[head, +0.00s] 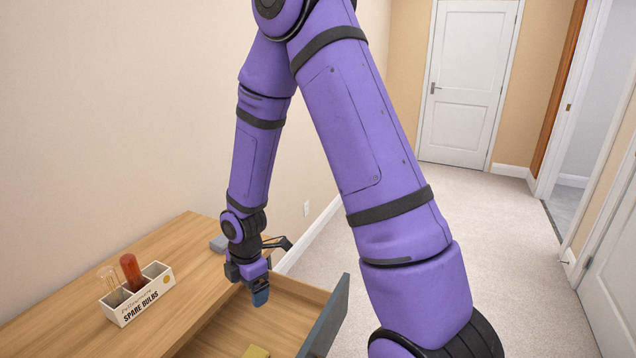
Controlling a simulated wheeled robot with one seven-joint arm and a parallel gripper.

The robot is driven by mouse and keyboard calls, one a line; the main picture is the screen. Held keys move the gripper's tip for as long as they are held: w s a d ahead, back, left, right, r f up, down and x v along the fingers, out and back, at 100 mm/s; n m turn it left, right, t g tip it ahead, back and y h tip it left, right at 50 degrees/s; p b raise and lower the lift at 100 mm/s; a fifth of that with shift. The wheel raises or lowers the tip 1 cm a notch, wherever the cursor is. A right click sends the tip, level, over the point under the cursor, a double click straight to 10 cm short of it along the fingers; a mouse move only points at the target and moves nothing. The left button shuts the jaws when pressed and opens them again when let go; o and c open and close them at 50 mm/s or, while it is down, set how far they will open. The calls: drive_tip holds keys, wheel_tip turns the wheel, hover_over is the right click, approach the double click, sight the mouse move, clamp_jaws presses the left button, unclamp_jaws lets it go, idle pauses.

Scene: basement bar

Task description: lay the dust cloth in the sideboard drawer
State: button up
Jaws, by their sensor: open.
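The sideboard drawer (302,290) is pulled out, with its wooden inside showing and a dark grey-blue front (327,320). A yellow-green piece (257,352), which looks like the dust cloth, lies inside the drawer at the bottom edge of the head view. Most of it is cut off by the frame. My gripper (260,294) points down over the drawer's far part, beyond the yellow-green piece and apart from it. It is open, with a dark blue tip visible. I see nothing held in it, though the view between the fingers is poor.
The wooden sideboard top (178,248) carries a white spare bulbs box (137,303) holding a clear bulb and a red-brown one. A small grey object (218,243) lies at its back, partly behind my arm. Carpet (505,240) is clear to the right, towards a closed white door (467,80).

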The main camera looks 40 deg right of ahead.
drive_tip(key=s+d+r+m+t+h, duration=0.1)
drive_tip(key=s+r+m, duration=0.3)
drive_tip(key=r, duration=0.7)
drive_tip(key=s+d+r+m+t, duration=0.15)
drive_tip(key=r+m, duration=0.35)
drive_tip(key=r, duration=0.6)
drive_tip(key=s+r+m+t, duration=0.2)
drive_tip(key=s+r+m, duration=0.7)
drive_tip(key=s, duration=0.7)
wheel_tip(320, 180, up, 3)
drive_tip(key=shift+f+m+y, duration=0.2)
drive_tip(key=shift+m+y, duration=0.1)
drive_tip(key=shift+s+d, duration=0.1)
drive_tip(key=shift+c, duration=0.3)
